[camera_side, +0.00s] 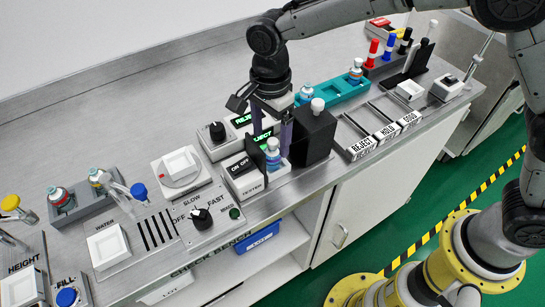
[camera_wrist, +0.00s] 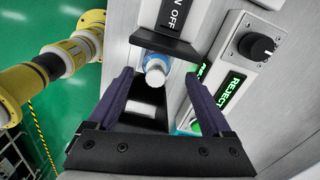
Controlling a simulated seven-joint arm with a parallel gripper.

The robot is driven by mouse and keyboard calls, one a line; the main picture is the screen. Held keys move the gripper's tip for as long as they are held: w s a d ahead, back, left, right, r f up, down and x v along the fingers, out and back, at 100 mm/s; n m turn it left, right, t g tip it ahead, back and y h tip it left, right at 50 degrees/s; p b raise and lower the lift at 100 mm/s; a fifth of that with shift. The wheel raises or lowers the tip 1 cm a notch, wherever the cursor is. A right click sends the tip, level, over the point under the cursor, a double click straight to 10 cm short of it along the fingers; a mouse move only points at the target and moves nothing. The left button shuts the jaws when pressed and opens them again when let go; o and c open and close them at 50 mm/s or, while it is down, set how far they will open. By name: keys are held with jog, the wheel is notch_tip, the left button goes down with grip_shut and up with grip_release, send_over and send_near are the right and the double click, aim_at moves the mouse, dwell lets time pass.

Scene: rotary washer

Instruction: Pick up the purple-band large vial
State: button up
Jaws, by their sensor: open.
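A vial with a pale cap and a bluish body (camera_side: 273,157) stands upright in the tester (camera_side: 243,178). It also shows in the wrist view (camera_wrist: 155,70), beside a black plate. I cannot clearly make out a purple band on it. My gripper (camera_side: 271,135) points down just above this vial, with its purple-grey fingers spread. In the wrist view my gripper (camera_wrist: 158,80) is open, and the vial's cap appears between the fingertips; no grip on it shows. Other vials stand in the teal rack (camera_side: 334,96) and the grey rack (camera_side: 80,213).
A black box with a white knob (camera_side: 312,138) stands close to the right of the vial. A dial box (camera_side: 217,135) and lit REJECT panels (camera_wrist: 232,95) are nearby. Reject, hold and good lanes (camera_side: 385,131) lie farther right. The bench's back left is clear.

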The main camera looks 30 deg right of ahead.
aim_at(273, 151)
jog(key=shift+s+d+f, duration=0.1)
jog(key=shift+f, duration=1.1)
jog(key=shift+s+f, duration=0.1)
jog(key=shift+f, duration=1.05)
grip_shut()
